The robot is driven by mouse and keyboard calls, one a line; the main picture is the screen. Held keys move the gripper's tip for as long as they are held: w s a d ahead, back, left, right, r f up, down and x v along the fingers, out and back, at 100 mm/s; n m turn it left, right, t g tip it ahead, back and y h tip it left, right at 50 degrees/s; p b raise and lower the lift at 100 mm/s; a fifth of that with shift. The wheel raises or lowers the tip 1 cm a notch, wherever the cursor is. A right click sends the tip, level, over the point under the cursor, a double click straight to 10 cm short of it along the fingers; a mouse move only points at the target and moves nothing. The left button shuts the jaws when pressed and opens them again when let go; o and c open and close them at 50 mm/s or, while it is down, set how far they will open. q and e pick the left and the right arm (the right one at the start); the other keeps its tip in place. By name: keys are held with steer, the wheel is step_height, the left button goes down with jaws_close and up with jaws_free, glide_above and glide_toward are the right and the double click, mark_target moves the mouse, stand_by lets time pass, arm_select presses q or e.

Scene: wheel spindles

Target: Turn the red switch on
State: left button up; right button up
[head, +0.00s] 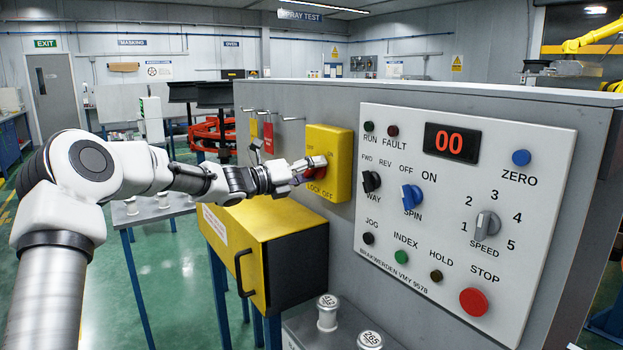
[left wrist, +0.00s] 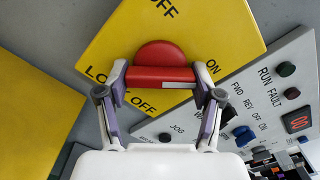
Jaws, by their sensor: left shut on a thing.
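The red switch (left wrist: 160,54) has a round body with a raised bar handle, on a yellow plate (head: 341,147) fixed to the grey cabinet wall. The plate, marked OFF, ON and LOCK OFF, also shows tilted in the left wrist view (left wrist: 228,32). My left gripper (head: 313,167) is at the plate, and its fingers (left wrist: 163,80) are shut on the bar handle, one at each end. In the head view the gripper mostly hides the switch, so I cannot tell its exact position there. My right gripper is not in view.
A white control panel (head: 437,250) with knobs, buttons and a display reading 00 (head: 450,143) is right of the plate. A yellow box (head: 262,222) with a black handle juts out below my left arm. A red tag (head: 268,137) hangs left of the plate.

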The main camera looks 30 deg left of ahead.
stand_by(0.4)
arm_select(q)
steer(key=o, duration=1.2)
steer(key=shift+c, duration=0.2)
steer(key=v, duration=0.7)
steer(key=shift+s, duration=0.2)
steer(key=shift+a, duration=0.1)
